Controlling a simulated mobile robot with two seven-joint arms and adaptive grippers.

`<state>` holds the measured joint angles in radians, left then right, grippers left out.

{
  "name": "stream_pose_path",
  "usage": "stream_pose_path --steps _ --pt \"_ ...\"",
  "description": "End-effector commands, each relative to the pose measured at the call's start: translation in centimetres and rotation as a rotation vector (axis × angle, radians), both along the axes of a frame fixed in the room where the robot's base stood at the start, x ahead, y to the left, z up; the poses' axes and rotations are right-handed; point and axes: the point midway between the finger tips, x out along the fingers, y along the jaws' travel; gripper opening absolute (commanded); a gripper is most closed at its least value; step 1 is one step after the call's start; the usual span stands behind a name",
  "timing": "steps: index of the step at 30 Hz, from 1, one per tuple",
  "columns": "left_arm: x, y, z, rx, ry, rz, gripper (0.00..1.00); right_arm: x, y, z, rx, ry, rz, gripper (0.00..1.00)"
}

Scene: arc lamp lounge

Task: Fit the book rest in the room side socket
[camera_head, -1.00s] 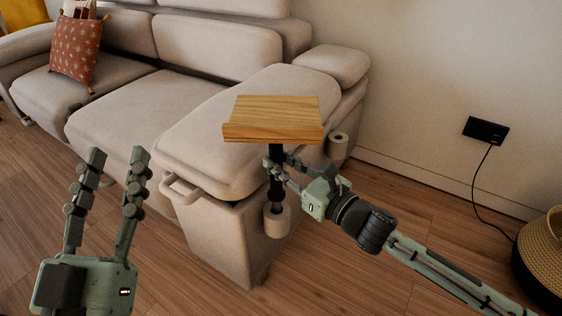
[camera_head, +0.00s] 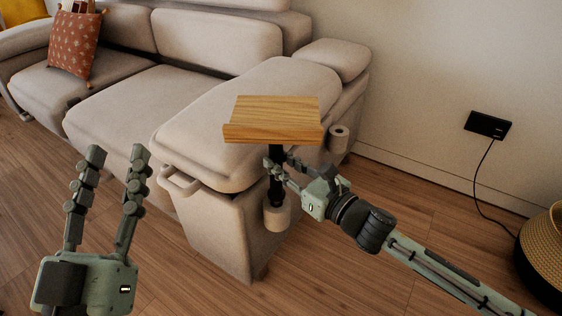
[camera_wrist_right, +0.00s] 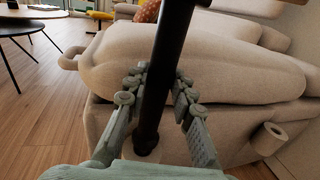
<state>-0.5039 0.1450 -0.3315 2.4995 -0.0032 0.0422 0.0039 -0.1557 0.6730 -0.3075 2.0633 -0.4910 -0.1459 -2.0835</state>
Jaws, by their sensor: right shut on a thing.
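The book rest is a wooden board (camera_head: 272,120) with a front lip on a black post (camera_head: 275,185). My right gripper (camera_head: 275,170) is shut on the post below the board. The post also runs upright through the fingers in the right wrist view (camera_wrist_right: 162,85). The room side socket (camera_head: 278,222) is a beige cylinder at the sofa's near corner. The post's lower end lines up with its top in the head view; I cannot tell whether it is inside. My left gripper (camera_head: 118,155) is open and empty at the left.
A second cylinder socket (camera_head: 339,138) sits nearer the wall.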

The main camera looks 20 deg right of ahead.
Motion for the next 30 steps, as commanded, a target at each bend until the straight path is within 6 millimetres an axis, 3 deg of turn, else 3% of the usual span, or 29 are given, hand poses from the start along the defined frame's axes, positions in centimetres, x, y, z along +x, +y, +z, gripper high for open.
stream_pose_path --steps 30 --pt "0.0 0.0 -2.0 0.0 0.0 0.0 0.4 0.0 0.0 -2.4 0.0 -0.003 0.0 0.0"
